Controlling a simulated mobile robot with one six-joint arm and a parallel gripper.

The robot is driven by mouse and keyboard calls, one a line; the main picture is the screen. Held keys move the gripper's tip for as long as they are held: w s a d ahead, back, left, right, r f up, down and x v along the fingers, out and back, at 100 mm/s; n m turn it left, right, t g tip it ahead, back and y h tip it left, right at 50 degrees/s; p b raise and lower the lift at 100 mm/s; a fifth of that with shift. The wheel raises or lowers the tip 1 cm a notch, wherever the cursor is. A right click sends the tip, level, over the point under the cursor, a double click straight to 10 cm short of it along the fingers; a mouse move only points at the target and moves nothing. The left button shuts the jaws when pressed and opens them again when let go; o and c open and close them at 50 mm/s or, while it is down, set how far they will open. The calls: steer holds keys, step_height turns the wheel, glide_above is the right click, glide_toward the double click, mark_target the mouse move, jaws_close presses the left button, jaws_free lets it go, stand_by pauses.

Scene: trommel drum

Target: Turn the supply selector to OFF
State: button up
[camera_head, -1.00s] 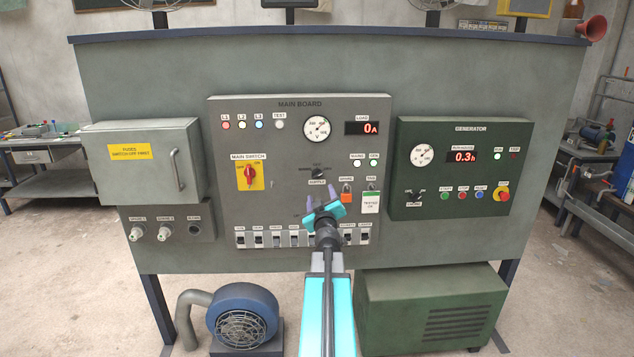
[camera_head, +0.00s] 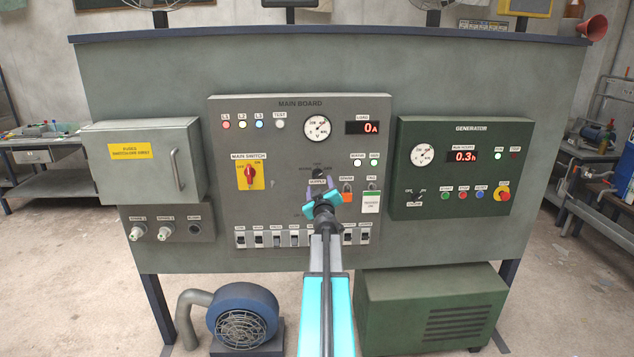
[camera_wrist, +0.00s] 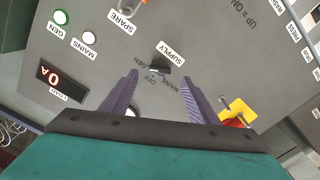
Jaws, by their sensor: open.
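The supply selector (camera_wrist: 161,68) is a small black knob on the grey main board (camera_head: 228,215). In the wrist view its MAINS, OFF and GEN marks appear turned over. I cannot tell for sure which mark it points at. My gripper (camera_wrist: 158,76) is open and empty, with its two purple fingers spread to either side of the knob's line. The knob shows just past the fingertips, apart from both. In the head view my gripper (camera_head: 319,180) stands in front of the selector and largely hides it.
The main switch (camera_head: 250,175), red on a yellow plate, is left of the selector. An orange padlock (camera_head: 347,194) and a TESTED OK tag (camera_head: 371,202) hang close on the right. A row of breakers (camera_head: 274,240) lies below. The generator panel (camera_head: 464,128) is further right.

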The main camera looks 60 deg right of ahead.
mark_target(318, 174)
steer(key=shift+x, duration=3.35)
